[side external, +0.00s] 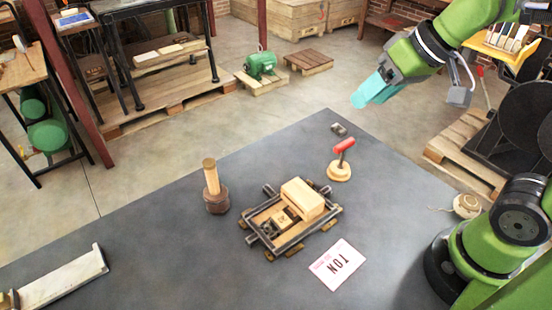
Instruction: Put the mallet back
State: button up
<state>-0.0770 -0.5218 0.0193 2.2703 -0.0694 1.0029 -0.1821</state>
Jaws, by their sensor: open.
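An upright wooden piece (211,178) stands on the dark table, left of the small press. It has a pale handle-like top and a wider brown lower part, like a mallet standing handle up. I cannot tell whether the brown part is its head or a holder. A red-topped tool (344,146) rises on a thin dark stem from a round wooden base (340,172), behind and right of the press. My gripper (372,92) is open and empty in the air, above and beyond the table's far edge, apart from everything.
A small dark block (338,129) lies near the far corner, a twine spool (466,205) at right, a long metal tray (62,280) at left. The left-middle table is clear.

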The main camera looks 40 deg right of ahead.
jog(key=s+f+m, duration=0.1)
jog(key=s+d+f+m, duration=0.1)
jog(key=s+d+m+t, duration=0.1)
jog(key=s, duration=0.1)
jog(key=shift+s+d+f, duration=0.1)
jog(key=shift+d+f, duration=0.15)
jog(key=shift+f, duration=0.15)
